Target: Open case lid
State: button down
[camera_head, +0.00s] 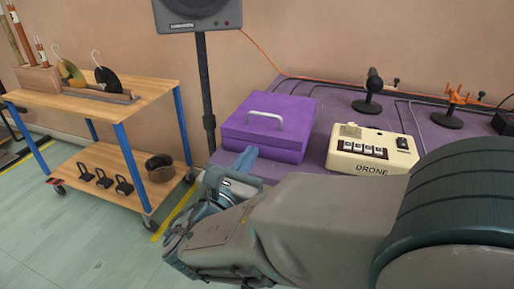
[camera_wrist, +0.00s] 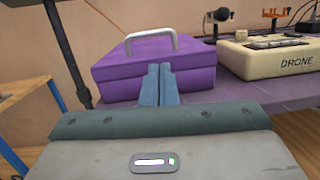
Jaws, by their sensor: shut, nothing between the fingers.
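A purple case (camera_head: 268,126) with a lid and a silver handle (camera_head: 266,119) on top sits on the purple table. Its lid looks closed. The case also shows in the wrist view (camera_wrist: 120,77), with the handle (camera_wrist: 151,43) above it. My gripper (camera_head: 247,153) is at the front left of the case, near the table's edge. In the wrist view its two blue fingers (camera_wrist: 160,70) are together, with nothing held, and overlap the front face of the case. I cannot tell whether the fingertips touch the case.
A cream DRONE box (camera_head: 372,150) stands right of the case. Behind it are a small black microphone stand (camera_head: 369,103) and an orange clamp (camera_head: 453,100). A speaker pole (camera_head: 205,90) and a wooden cart (camera_head: 140,92) stand to the left.

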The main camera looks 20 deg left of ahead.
aim_at(255, 133)
jog(key=shift+n+t+y, duration=0.3)
jog(key=shift+n+y, duration=0.2)
jog(key=shift+y, duration=0.1)
jog(key=x, duration=0.3)
jog(key=a+b+x, duration=0.1)
jog(key=x, duration=0.2)
jog(key=a+b+x, duration=0.1)
jog(key=x, duration=0.2)
jog(key=shift+w+f, duration=0.1)
jog(key=shift+f, duration=0.05)
